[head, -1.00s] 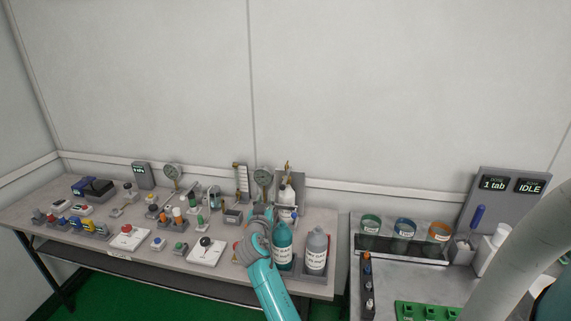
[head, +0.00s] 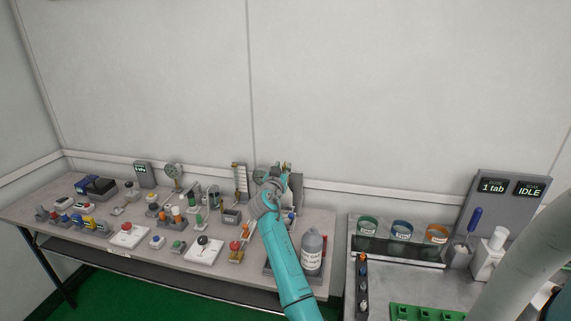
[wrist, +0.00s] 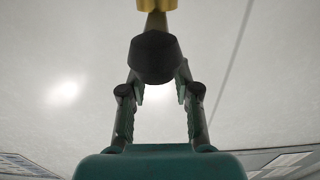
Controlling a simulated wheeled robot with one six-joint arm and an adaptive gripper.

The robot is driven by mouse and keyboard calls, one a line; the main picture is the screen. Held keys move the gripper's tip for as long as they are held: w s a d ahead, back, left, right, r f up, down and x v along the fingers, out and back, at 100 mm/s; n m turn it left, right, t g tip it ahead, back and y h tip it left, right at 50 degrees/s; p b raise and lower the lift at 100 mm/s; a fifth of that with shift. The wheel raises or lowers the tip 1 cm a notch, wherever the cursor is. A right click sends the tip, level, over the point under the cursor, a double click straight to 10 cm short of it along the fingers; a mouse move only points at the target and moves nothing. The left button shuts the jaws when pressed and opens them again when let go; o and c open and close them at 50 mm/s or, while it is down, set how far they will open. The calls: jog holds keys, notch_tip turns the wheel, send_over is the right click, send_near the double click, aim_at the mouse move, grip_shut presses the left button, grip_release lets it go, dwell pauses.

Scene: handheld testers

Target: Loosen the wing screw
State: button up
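My gripper (head: 271,187) is at the back of the left table, by the grey stand near the wall. In the wrist view the gripper (wrist: 160,92) has its two fingers apart, with a gap between their pads. A dark faceted knob (wrist: 155,57) with a brass-coloured part above it covers the fingertips. I cannot tell whether the fingers touch the knob. Brass fittings (head: 285,167) show just past my gripper in the head view. I cannot make out a wing screw; it may be hidden by my gripper or among these parts.
A grey bottle (head: 312,250) stands right of my arm; the teal bottle is mostly hidden behind the arm. A scale stand (head: 240,182) and a gauge (head: 174,172) stand to the left. Several switches and small testers cover the table. The wall is close behind.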

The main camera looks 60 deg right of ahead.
aim_at(284, 165)
jog(key=shift+x, duration=2.2)
grip_shut()
